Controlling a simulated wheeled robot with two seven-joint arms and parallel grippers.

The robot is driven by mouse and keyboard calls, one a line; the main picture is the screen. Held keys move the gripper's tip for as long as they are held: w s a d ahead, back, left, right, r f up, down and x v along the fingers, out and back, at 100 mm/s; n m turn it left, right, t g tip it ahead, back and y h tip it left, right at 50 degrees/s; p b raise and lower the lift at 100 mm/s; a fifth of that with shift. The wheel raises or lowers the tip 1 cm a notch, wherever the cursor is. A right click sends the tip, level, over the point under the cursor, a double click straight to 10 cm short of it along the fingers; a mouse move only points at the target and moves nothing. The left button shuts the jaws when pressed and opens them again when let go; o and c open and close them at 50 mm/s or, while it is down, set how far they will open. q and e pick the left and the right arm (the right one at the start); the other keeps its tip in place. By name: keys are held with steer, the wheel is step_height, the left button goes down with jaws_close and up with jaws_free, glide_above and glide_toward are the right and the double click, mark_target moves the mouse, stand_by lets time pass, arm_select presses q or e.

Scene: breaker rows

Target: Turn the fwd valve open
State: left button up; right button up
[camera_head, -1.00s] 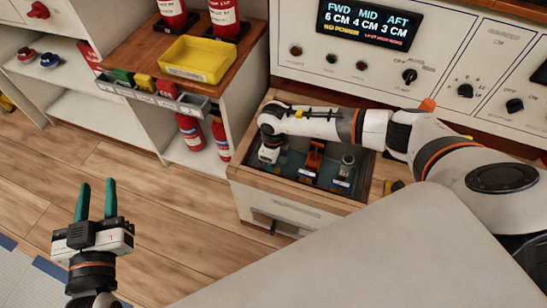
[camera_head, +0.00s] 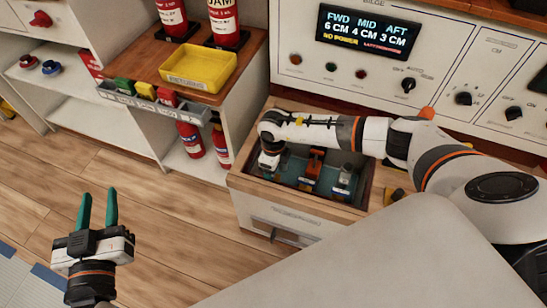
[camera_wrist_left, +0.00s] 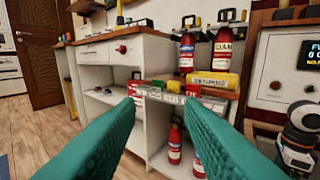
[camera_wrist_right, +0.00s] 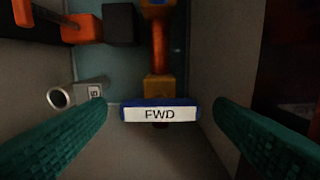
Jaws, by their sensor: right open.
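In the right wrist view a blue tag with a white FWD label (camera_wrist_right: 160,112) lies between the fingers of my right gripper (camera_wrist_right: 161,103). The fingers are open, with a gap on each side of the tag. An orange and yellow fitting (camera_wrist_right: 158,55) runs away behind the tag. In the head view my right gripper (camera_head: 268,162) points down into the left part of an open recess, and it hides the fitting below. My left gripper (camera_head: 98,208) is open and empty, out over the floor.
The recess has a wooden rim (camera_head: 300,203). An orange fitting (camera_head: 314,164) and a grey one (camera_head: 345,178) stand right of my right gripper. A panel with a display (camera_head: 366,32) rises behind. A yellow tray (camera_head: 199,66) sits on the left counter.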

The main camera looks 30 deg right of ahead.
step_height(320, 180, up, 5)
steer(key=shift+f+p, duration=0.15)
steer(key=shift+p, duration=0.6)
arm_select(q)
steer(key=s+a+f+g+y+p, duration=0.1)
steer(key=s+a+f+g+y, duration=0.1)
steer(key=s+f+g, duration=0.5)
step_height(320, 180, down, 4)
steer(key=shift+s+a+r+g+y+p, duration=0.15)
steer(key=shift+s+a+g+y+p, duration=0.2)
steer(key=shift+a+g, duration=0.65)
arm_select(e)
step_height(320, 180, up, 7)
arm_select(q)
steer(key=shift+d, duration=0.1)
